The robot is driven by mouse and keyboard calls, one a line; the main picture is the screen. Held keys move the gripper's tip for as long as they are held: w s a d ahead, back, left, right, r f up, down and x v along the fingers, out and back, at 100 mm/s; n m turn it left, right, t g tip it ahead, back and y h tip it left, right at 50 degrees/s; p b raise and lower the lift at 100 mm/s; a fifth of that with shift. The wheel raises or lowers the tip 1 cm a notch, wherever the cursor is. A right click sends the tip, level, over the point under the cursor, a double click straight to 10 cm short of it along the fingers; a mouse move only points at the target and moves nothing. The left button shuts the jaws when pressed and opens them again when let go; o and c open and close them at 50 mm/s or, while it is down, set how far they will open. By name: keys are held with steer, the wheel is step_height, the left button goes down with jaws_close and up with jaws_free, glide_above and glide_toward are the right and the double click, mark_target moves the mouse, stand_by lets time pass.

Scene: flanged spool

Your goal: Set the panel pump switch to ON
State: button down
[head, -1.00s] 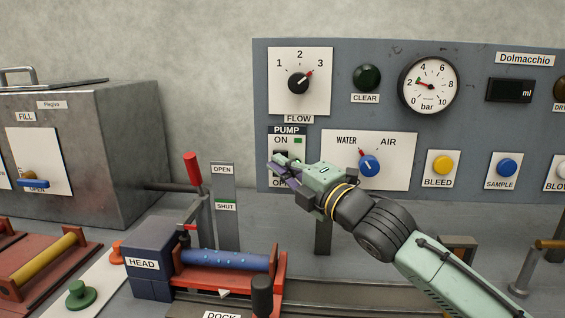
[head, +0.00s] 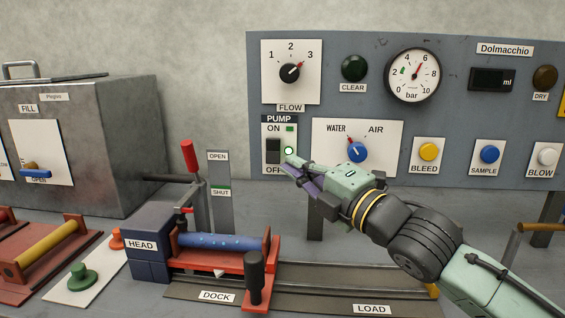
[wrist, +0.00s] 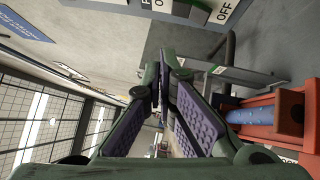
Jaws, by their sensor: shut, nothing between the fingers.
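The pump switch (head: 273,150) is a dark rocker on a white plate marked PUMP, with ON above and OFF below, on the grey-blue panel. I cannot tell the rocker's tilt for certain. My gripper (head: 287,166) is shut and empty, its tips just right of and below the switch, partly covering the plate's lower right. In the wrist view the fingertips (wrist: 165,58) meet below the plate's OFF label (wrist: 228,10); the plate is mostly cut off at the top edge.
Right of the switch is the WATER/AIR knob (head: 357,152), above my gripper. The FLOW knob (head: 289,73) points near 3. The gauge (head: 412,75) has its red needle near 6. Below stand a red cradle with a blue cylinder (head: 222,241) and a red-handled lever (head: 189,157).

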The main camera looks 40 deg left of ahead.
steer(key=shift+v, duration=1.2)
steer(key=shift+d+r, duration=0.1)
